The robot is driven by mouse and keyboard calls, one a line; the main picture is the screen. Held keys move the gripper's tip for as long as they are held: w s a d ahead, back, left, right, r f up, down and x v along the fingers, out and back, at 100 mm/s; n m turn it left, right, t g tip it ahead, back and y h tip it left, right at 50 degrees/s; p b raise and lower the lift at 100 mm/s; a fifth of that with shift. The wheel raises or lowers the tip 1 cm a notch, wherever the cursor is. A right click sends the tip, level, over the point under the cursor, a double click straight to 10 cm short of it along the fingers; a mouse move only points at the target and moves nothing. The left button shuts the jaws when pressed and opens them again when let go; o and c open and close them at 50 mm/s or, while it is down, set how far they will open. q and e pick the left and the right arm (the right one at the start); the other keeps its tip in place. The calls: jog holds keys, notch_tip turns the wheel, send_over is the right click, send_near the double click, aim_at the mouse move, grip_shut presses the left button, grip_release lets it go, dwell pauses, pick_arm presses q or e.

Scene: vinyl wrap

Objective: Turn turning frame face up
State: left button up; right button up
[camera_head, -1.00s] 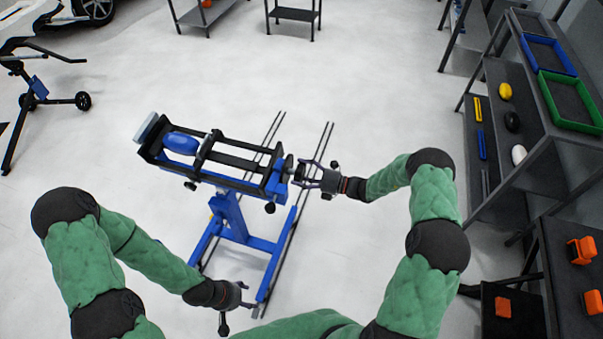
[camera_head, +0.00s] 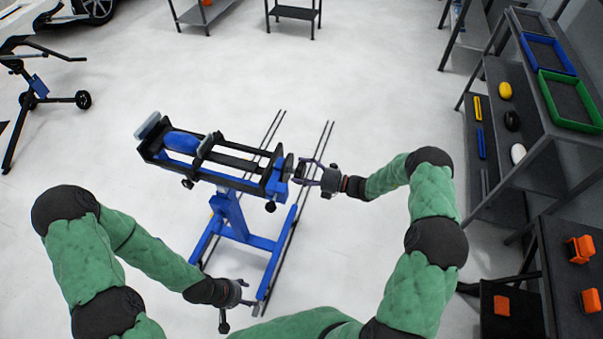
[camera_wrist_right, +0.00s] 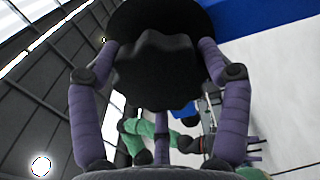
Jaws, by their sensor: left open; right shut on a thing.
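The turning frame (camera_head: 232,158) is a black rectangular frame on a blue stand (camera_head: 232,215) in the middle of the head view. A blue rounded piece (camera_head: 182,142) and a pale plate (camera_head: 152,127) sit at its left end. My right gripper (camera_head: 304,171) is at the frame's right end, shut on a dark knob there. In the right wrist view the black, wavy-edged knob (camera_wrist_right: 155,70) fills the space between my fingers. My left gripper (camera_head: 240,302) is open and empty, low near the foot of the stand, apart from the frame.
A shelf rack (camera_head: 510,110) with blue and green trays stands at the right. A dark table (camera_head: 570,255) with orange items is at the lower right. A black and blue wheeled stand (camera_head: 40,95) is at the left. The floor behind the frame is clear.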

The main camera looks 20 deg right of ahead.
jog(key=shift+w+d+r, duration=0.35)
jog(key=shift+w, duration=0.05)
jog(key=o, duration=1.4)
jog(key=shift+o, duration=1.4)
jog(key=shift+f, duration=0.1)
jog(key=shift+w+a+f, duration=0.1)
jog(key=shift+f, duration=0.05)
jog(key=shift+s, duration=0.25)
jog(key=v, duration=1.2)
jog(key=shift+w, duration=0.1)
